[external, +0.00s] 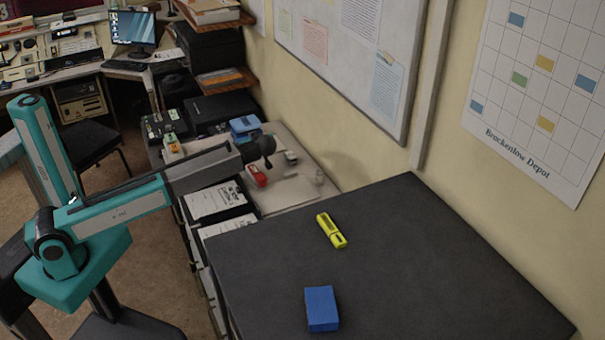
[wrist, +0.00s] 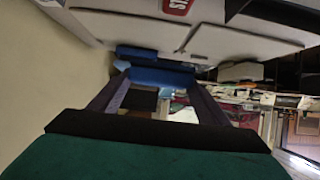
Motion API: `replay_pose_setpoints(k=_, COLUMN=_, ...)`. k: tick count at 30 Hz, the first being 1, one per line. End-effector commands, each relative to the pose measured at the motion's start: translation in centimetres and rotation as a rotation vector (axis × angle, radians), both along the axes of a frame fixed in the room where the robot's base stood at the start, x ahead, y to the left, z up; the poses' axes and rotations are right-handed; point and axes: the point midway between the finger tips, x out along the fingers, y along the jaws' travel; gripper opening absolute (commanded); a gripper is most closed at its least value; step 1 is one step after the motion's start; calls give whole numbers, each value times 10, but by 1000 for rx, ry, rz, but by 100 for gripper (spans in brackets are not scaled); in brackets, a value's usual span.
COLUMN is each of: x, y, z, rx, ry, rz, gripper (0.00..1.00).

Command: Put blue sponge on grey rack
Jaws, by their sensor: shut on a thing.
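My gripper (external: 264,147) is above the pale side counter, beyond the dark tabletop. In the wrist view its two fingers (wrist: 160,85) are shut on a blue block-like thing (wrist: 160,75); I cannot tell for sure that it is the sponge. In the external view the gripper hides most of what it holds. Another blue block (external: 321,309), sponge-like in shape, lies flat on the dark grey tabletop (external: 410,270), well apart from my gripper. I cannot clearly pick out a grey rack.
A red object (external: 257,175), a blue item (external: 245,127) and clipboards (external: 216,201) are on the side counter (external: 285,197). The wall with its board (external: 345,60) rises on the right.

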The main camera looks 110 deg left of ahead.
Motion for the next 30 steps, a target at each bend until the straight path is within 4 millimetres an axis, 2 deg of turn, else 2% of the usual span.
replay_pose_setpoints(k=17, x=-4, y=2, z=0, rx=0, ry=0, rz=6, gripper=45)
replay_pose_setpoints(k=23, x=-34, y=16, z=9, rx=2, ry=-2, rz=48, gripper=45)
replay_pose_setpoints(k=26, x=-58, y=26, z=22, rx=1, ry=-1, rz=81, gripper=45)
replay_pose_setpoints(k=30, x=-101, y=37, z=44, rx=2, ry=-2, rz=136, gripper=45)
